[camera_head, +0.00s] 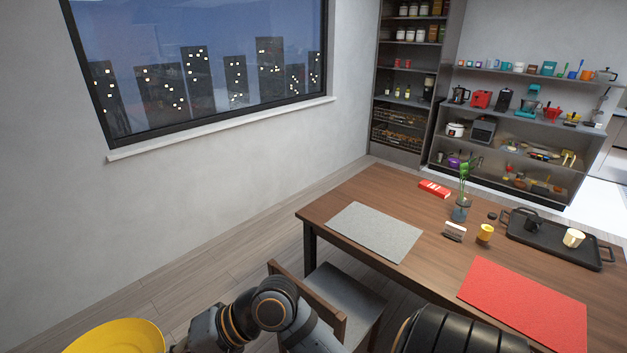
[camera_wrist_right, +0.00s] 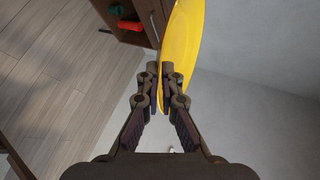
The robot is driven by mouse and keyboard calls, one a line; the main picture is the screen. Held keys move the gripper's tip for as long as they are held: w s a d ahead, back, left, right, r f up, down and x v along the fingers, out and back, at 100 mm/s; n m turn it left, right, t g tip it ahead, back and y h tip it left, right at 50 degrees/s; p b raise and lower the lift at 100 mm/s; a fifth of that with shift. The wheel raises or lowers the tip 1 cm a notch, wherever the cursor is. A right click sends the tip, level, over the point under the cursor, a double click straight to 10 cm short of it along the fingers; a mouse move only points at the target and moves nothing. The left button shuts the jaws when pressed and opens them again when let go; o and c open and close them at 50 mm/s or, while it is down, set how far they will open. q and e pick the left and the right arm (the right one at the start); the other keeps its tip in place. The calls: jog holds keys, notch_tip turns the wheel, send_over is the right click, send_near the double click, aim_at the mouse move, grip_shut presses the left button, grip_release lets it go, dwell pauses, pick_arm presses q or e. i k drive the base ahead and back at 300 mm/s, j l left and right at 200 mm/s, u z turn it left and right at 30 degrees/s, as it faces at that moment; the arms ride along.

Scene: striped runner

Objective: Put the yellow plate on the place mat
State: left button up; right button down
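The yellow plate (camera_head: 115,338) shows at the bottom left of the head view, partly cut off by the frame's lower edge. In the right wrist view, my right gripper (camera_wrist_right: 160,76) is shut on the rim of the yellow plate (camera_wrist_right: 182,42). The plate is held in the air, clear of the table. A grey place mat (camera_head: 375,231) lies bare on the table's near left part. A red mat (camera_head: 525,303) lies bare on the table's near right part. My left gripper is in neither view.
The wooden table (camera_head: 440,270) also holds a vase with a plant (camera_head: 461,208), a yellow cup (camera_head: 485,232), a red box (camera_head: 434,189) and a black tray (camera_head: 555,240) with a cup. A chair (camera_head: 345,300) stands at the table's near side, close to my arm.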

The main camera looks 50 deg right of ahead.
aim_at(374, 227)
jog(key=i+z, duration=0.1)
jog(key=z, duration=1.95)
jog(key=i+j, duration=0.7)
jog(key=j, duration=0.15)
jog(key=i+j, duration=0.75)
jog(key=j, duration=0.15)
